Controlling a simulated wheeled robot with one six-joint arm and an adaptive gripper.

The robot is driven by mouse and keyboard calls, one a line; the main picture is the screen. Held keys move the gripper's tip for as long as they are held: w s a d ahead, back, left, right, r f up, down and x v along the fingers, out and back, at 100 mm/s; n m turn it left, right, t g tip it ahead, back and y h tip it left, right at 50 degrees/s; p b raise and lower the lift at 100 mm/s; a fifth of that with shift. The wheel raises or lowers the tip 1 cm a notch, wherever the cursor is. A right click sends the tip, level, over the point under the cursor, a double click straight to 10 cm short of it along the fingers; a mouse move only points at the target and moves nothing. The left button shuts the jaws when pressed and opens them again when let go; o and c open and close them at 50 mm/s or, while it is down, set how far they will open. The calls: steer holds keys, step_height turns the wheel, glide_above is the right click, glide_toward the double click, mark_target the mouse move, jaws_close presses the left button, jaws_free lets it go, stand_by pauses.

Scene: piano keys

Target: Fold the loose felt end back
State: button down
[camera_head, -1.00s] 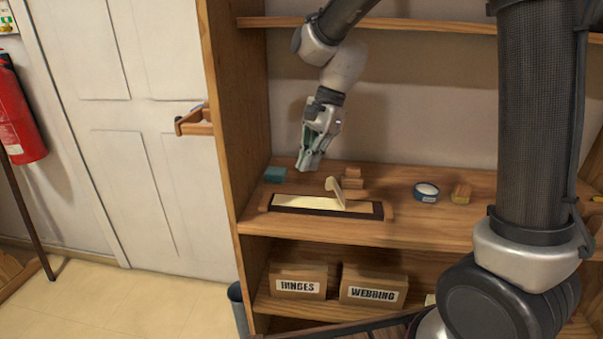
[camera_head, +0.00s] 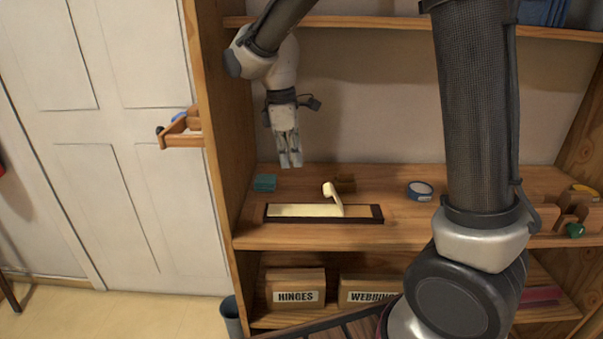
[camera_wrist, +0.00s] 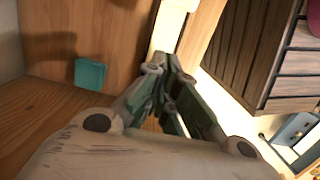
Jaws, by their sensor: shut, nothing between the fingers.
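A cream felt strip (camera_head: 290,210) lies in a long dark tray (camera_head: 376,213) on the wooden shelf. Its loose end (camera_head: 331,193) stands up from the strip toward the tray's right part, curled at the top. My gripper (camera_head: 291,164) hangs pointing down above and behind the tray, left of the loose end and apart from it. Its fingers are shut and empty. In the wrist view the fingertips (camera_wrist: 165,70) are together. A pale strip shows beyond them there, but I cannot tell whether it is the felt.
A teal block (camera_head: 265,182) sits at the shelf's left, also in the wrist view (camera_wrist: 90,73). A small brown block (camera_head: 345,184) is behind the felt. A blue tape roll (camera_head: 420,191) stands to the right.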

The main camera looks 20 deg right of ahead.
steer(key=f, duration=0.3)
steer(key=d+f, duration=0.1)
steer(key=f, duration=0.5)
steer(key=shift+s+d+f, duration=0.2)
steer(key=shift+s+f, duration=0.05)
steer(key=shift+f, duration=0.05)
steer(key=shift+s+d+r, duration=0.2)
steer(key=shift+d+r, duration=0.2)
steer(key=shift+d, duration=0.15)
steer(key=shift+s+d+r, duration=0.15)
steer(key=shift+d+r, duration=0.2)
steer(key=shift+d, duration=0.15)
steer(key=shift+s+d+r, duration=0.15)
steer(key=shift+d+r, duration=0.1)
steer(key=shift+d, duration=0.25)
steer(key=shift+s+d+r, duration=0.2)
steer(key=shift+d+r, duration=0.4)
